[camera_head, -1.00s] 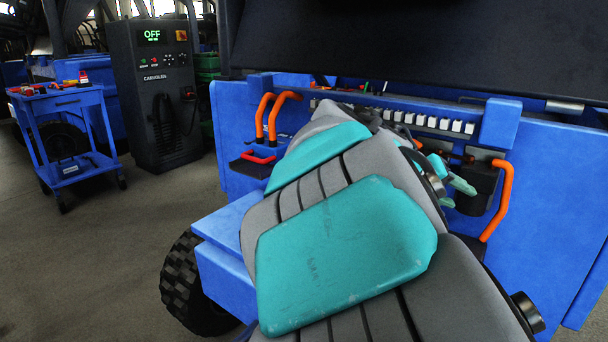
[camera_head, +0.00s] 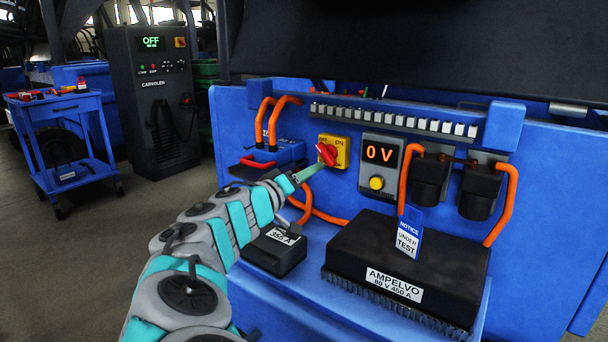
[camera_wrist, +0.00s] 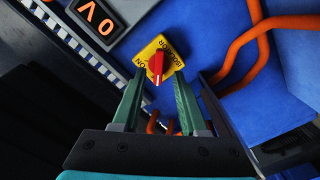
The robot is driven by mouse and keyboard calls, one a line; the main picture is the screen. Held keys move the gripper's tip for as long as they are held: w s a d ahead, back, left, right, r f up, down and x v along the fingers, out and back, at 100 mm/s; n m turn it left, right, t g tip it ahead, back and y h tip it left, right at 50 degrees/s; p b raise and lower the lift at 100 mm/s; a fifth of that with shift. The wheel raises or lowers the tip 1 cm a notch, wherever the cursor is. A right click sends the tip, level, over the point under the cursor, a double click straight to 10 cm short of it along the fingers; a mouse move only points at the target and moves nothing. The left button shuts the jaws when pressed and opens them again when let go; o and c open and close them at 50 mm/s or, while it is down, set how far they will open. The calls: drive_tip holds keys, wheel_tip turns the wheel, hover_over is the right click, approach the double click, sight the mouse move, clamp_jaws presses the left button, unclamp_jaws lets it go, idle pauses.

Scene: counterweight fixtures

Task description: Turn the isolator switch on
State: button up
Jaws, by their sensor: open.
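The isolator switch is a yellow plate (camera_head: 342,150) with a red knob (camera_head: 327,154), on the blue panel at centre. The knob is tilted toward the OFF side. My gripper (camera_head: 306,174) reaches up from the lower left, its green fingers near the knob. In the wrist view, my gripper (camera_wrist: 160,82) is open, with the red knob (camera_wrist: 156,65) lying between the fingertips in the picture. I cannot tell whether the fingers touch it.
A display (camera_head: 380,153) right of the switch reads 0 V, above a yellow button (camera_head: 376,183). Orange cables (camera_head: 273,122) run close on the left and below. A black AMPELVO box (camera_head: 410,265) and a smaller black box (camera_head: 275,248) sit below. A blue cart (camera_head: 65,140) stands far left.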

sight(329, 163)
drive_tip(key=p+x, duration=0.1)
drive_tip(key=x, duration=0.5)
drive_tip(key=shift+w+d+f, duration=0.15)
drive_tip(key=shift+w+d, duration=0.05)
drive_tip(key=shift+d, duration=0.05)
drive_tip(key=shift+b+x, duration=0.35)
drive_tip(key=shift+x, duration=0.65)
drive_tip(key=shift+c, duration=0.2)
clamp_jaws()
